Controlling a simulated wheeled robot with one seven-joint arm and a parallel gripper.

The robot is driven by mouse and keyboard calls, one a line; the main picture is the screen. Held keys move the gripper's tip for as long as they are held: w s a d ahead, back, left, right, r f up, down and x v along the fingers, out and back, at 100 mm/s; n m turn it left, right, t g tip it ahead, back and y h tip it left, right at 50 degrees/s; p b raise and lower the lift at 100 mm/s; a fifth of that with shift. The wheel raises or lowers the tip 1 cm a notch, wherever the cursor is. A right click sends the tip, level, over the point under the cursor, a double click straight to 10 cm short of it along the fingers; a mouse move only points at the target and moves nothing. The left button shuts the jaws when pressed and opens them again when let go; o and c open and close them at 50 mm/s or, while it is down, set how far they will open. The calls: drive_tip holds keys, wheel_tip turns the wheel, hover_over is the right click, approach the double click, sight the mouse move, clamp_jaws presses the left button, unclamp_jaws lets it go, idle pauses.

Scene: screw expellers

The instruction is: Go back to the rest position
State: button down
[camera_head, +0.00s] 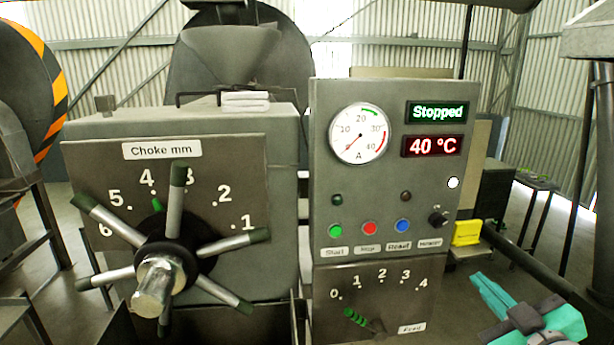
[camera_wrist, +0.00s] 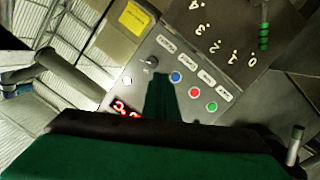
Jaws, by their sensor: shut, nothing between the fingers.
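My gripper (camera_head: 490,292) is at the lower right of the head view, right of the control panel and apart from it. Its teal fingers are together and hold nothing. In the wrist view my gripper's dark green fingers (camera_wrist: 160,95) point toward the panel's buttons, which lie beyond them. The control panel (camera_head: 330,200) carries a dial gauge (camera_head: 360,133), a green "Stopped" display (camera_head: 437,112) and a red "40 °C" display (camera_head: 433,146). Below are green, red and blue buttons and a black knob (camera_head: 438,217).
A choke wheel (camera_head: 175,250) with several spokes juts out at the left. A green-handled feed lever (camera_head: 357,318) sits near 0 on its scale. A yellow box (camera_head: 466,232) stands right of the panel. A dark bar runs behind my gripper. Open floor shows at the far right.

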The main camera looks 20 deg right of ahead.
drive_tip(key=w+a+f+m, duration=0.25)
drive_tip(key=a+f, duration=0.25)
drive_tip(key=f, duration=0.4)
drive_tip(key=w+a+f+m, duration=0.2)
drive_tip(key=w+a+f, duration=0.15)
drive_tip(key=f, duration=0.55)
drive_tip(key=s+a+f+m, duration=0.1)
drive_tip(key=s+a+f, duration=0.3)
drive_tip(key=a+f, duration=0.95)
drive_tip(key=s+a+f+g+y, duration=0.1)
drive_tip(key=s+a+f, duration=0.7)
drive_tip(key=s+a, duration=0.25)
drive_tip(key=s+a+r+n+y, duration=0.1)
drive_tip(key=s+a, duration=0.4)
drive_tip(key=s, duration=0.3)
drive_tip(key=s+a+r+n+y, duration=0.1)
drive_tip(key=s+a+y, duration=0.1)
drive_tip(key=s+a, duration=0.3)
drive_tip(key=s, duration=0.3)
drive_tip(key=shift+a+r+t+y, duration=0.15)
drive_tip(key=shift+a+t+y, duration=0.05)
drive_tip(key=shift+t+y, duration=0.1)
drive_tip(key=shift+n, duration=0.25)
